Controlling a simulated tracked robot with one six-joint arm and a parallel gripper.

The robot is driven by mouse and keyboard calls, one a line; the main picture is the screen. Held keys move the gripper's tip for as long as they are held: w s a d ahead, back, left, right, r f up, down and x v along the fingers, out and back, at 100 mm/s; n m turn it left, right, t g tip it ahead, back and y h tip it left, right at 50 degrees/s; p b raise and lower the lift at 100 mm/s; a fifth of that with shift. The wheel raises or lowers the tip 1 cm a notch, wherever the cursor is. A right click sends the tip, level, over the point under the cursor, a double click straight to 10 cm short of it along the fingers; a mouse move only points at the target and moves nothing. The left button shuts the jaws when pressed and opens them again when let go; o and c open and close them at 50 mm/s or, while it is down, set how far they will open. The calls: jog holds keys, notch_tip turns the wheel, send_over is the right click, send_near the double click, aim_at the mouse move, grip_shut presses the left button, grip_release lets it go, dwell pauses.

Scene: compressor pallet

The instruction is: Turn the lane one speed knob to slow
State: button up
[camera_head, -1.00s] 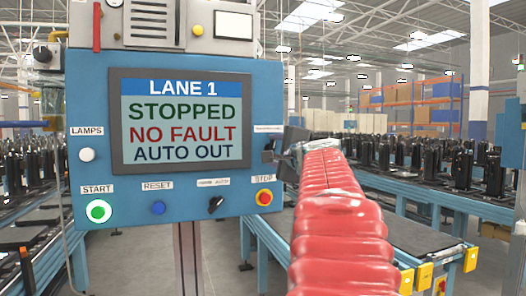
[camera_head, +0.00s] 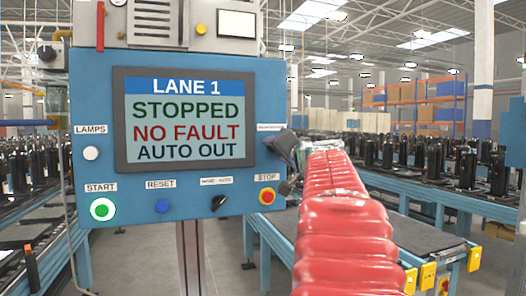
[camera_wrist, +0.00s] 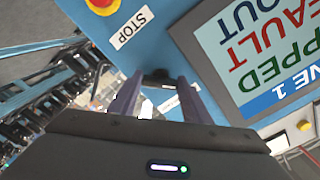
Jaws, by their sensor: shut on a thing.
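The blue lane one control panel (camera_head: 270,100) faces me. A dark knob (camera_wrist: 157,77) sits at its right side, under a small white label (camera_head: 271,127) whose words are too small to read. My gripper (camera_head: 284,150) is at this knob, at the panel's right edge. In the wrist view the two fingers of my gripper (camera_wrist: 156,88) stand on either side of the knob and are shut on it. The knob's pointer direction cannot be made out, as the gripper mostly covers it in the head view.
The screen (camera_head: 184,120) reads LANE 1, STOPPED, NO FAULT, AUTO OUT. A red stop button (camera_head: 267,196) sits just below my gripper. A black selector (camera_head: 218,202), blue reset button (camera_head: 162,206) and lit green start button (camera_head: 102,209) line the bottom. Conveyors stand behind.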

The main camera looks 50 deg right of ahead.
jog(key=shift+d+f+n, duration=0.1)
jog(key=shift+f+n, duration=0.1)
jog(key=shift+n, duration=0.65)
jog(key=shift+d+f+n, duration=0.1)
jog(key=shift+f+n, duration=0.1)
jog(key=shift+n, duration=0.65)
jog(key=o, duration=1.1)
jog(key=shift+a+r, duration=0.1)
jog(key=shift+r, duration=0.1)
jog(key=shift+s, duration=0.1)
